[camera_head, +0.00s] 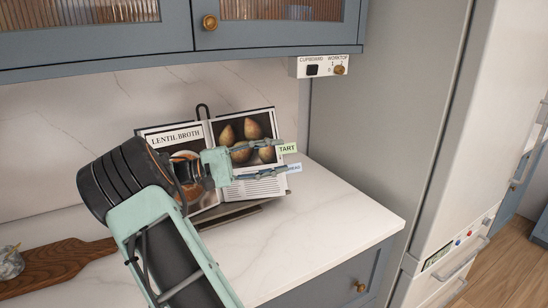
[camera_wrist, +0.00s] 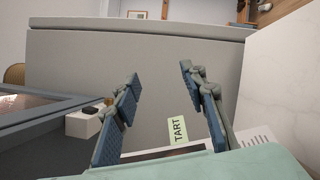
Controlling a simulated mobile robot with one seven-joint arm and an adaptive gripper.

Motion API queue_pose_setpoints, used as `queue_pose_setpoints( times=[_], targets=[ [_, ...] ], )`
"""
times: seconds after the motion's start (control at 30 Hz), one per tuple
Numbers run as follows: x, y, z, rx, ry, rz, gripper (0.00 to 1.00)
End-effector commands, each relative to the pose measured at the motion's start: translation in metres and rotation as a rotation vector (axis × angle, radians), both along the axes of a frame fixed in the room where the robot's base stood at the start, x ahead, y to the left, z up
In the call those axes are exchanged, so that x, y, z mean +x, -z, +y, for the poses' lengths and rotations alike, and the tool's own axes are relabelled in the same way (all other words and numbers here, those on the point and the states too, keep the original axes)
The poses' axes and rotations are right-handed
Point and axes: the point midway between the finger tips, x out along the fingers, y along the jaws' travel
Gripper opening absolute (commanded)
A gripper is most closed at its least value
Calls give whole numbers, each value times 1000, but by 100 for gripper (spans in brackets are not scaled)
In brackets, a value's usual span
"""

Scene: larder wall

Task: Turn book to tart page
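The open book (camera_head: 232,117) rests on a stand on the worktop, its left page headed LENTIL BROTH. The right page carries a picture of brown, pear-shaped fruit. A pale green TART tab (camera_head: 288,149) sticks out past the right page edge. A blue tab (camera_head: 294,168) below it is partly hidden by a finger. My gripper (camera_head: 283,156) is open in front of the right page, its fingers pointing right. In the wrist view the TART tab (camera_wrist: 178,131) shows between the spread fingers, nearer the right one. I cannot tell whether a finger touches it.
A switch box (camera_head: 325,67) hangs under the wall cupboard (camera_head: 275,35). A wooden board (camera_head: 62,266) lies at the left. The worktop (camera_head: 345,215) right of the book is clear up to the tall grey panel (camera_head: 385,110).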

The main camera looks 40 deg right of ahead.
Motion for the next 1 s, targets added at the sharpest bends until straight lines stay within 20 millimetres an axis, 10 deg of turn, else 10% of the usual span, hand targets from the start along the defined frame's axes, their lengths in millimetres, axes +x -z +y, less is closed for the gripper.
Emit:
queue_pose_setpoints(
  times=[0.6, 1.0],
  targets=[
    [0, -93, 0, -1, 0, -2, 39],
    [0, -100, 0, -1, 0, -1, 39]
  ],
)
